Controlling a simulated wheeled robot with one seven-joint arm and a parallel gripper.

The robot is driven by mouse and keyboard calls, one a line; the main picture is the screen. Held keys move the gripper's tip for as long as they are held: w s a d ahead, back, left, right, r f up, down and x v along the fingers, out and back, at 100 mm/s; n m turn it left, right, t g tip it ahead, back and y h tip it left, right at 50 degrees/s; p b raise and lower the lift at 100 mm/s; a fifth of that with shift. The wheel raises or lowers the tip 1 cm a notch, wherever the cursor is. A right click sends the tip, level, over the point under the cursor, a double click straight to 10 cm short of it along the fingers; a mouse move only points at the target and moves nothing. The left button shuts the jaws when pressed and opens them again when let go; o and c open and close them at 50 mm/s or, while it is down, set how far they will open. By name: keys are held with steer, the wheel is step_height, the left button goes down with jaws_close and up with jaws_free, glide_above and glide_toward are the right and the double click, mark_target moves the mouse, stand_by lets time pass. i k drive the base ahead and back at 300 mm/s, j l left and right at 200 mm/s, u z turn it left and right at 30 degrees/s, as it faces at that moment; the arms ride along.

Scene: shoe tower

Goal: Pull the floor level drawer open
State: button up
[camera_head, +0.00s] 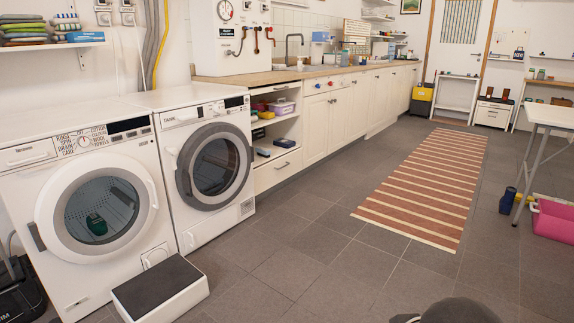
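I cannot tell which of the two is the drawer named. A dark rounded part (455,311) at the bottom edge may be mine. I see no gripper fingers.
Two white front loaders, left (97,211) and right (212,160), stand at left, with a black-topped step (160,286) before them. A striped rug (426,183) lies mid-floor. A pink tub (553,221) and table (551,115) are at right. The grey floor ahead is clear.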

mark_target(267, 175)
steer(key=i, duration=3)
steer(key=i+z, duration=0.15)
steer(key=i, duration=0.35)
steer(key=i+j+z, duration=0.2)
steer(key=i, duration=0.3)
steer(key=i+j+z, duration=0.15)
steer(key=i, duration=0.35)
